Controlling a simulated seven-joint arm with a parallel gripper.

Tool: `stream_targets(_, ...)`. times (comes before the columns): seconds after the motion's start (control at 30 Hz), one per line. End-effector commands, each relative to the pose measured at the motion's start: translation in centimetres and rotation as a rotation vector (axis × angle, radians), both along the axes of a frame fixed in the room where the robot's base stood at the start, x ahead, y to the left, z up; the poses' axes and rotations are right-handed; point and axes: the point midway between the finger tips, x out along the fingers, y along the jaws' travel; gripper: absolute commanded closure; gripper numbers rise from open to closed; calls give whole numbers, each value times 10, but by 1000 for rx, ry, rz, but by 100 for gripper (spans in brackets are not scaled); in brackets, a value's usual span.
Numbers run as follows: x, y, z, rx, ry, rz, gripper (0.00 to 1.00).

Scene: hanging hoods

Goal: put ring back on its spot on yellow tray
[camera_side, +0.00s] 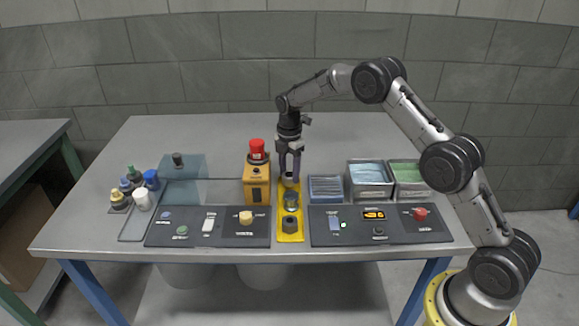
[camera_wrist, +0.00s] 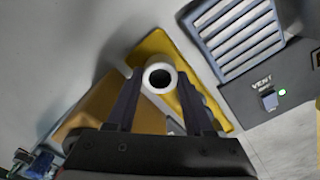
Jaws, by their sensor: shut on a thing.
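My gripper (camera_side: 290,172) points down over the far end of the yellow tray (camera_side: 291,237). It is shut on a pale ring (camera_wrist: 160,77), whose dark hole faces the wrist camera between the two fingers. The ring also shows low between the fingertips in the side view (camera_side: 289,181). It is at or just above the tray's far end; I cannot tell whether it touches. On the tray nearer the front are a grey round part (camera_side: 291,201) and a dark nut-like block (camera_side: 290,225).
An orange box with a red top (camera_side: 257,183) stands close left of my gripper. A blue slatted vent (camera_side: 326,188) and metal bins (camera_side: 369,180) stand to the right. Control panels (camera_side: 207,228) line the front edge. The table behind is clear.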

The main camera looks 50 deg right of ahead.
Motion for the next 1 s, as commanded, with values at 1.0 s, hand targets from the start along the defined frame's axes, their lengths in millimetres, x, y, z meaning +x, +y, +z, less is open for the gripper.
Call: stream_targets(1.0, 0, 0, -11, 0, 1, 0, 100)
